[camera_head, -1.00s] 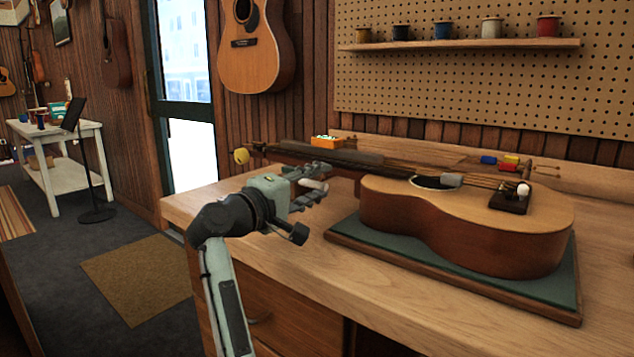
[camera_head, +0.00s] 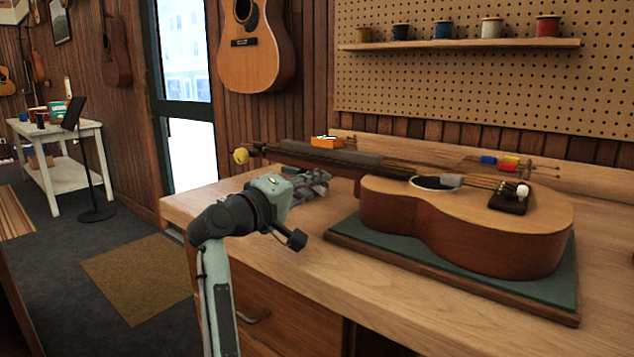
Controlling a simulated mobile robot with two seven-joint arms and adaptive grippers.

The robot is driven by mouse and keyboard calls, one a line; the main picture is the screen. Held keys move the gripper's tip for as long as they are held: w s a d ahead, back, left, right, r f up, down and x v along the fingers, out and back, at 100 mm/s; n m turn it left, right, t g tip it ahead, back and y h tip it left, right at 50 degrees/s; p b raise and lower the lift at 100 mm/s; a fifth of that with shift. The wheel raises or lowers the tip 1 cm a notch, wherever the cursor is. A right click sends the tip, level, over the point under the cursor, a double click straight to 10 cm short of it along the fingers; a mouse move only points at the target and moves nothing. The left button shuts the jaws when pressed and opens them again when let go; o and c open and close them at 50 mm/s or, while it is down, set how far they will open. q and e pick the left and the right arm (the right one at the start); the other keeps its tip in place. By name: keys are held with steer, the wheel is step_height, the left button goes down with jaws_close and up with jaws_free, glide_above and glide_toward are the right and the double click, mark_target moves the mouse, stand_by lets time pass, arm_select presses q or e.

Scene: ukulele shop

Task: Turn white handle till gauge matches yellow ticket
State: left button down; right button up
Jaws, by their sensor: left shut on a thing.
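A wooden guitar-shaped instrument (camera_head: 470,225) lies on a green mat (camera_head: 440,277) on the workbench, its neck pointing left. A yellow round piece (camera_head: 240,156) shows by its headstock end; I cannot read it as a ticket. A small orange block with pale marks (camera_head: 327,142) stands behind the neck; it may be the gauge, too small to read. My left gripper (camera_head: 318,182) is shut beside the neck, in front of it. What it grips is hidden by its fingers, apparently the white handle. My right gripper is not in view.
A dark block with a white knob (camera_head: 523,191) sits at the bridge. Red, yellow and blue pieces (camera_head: 500,162) lie behind the instrument. The workbench (camera_head: 340,270) is bare at front left. Spools stand on a wall shelf (camera_head: 460,44).

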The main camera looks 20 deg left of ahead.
arm_select(q)
steer(key=shift+m, duration=0.9)
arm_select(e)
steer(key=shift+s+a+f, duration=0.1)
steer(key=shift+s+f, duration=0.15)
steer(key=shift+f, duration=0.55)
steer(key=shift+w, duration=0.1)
arm_select(q)
steer(key=c, duration=1.5)
jaws_free()
steer(key=v, duration=1.2)
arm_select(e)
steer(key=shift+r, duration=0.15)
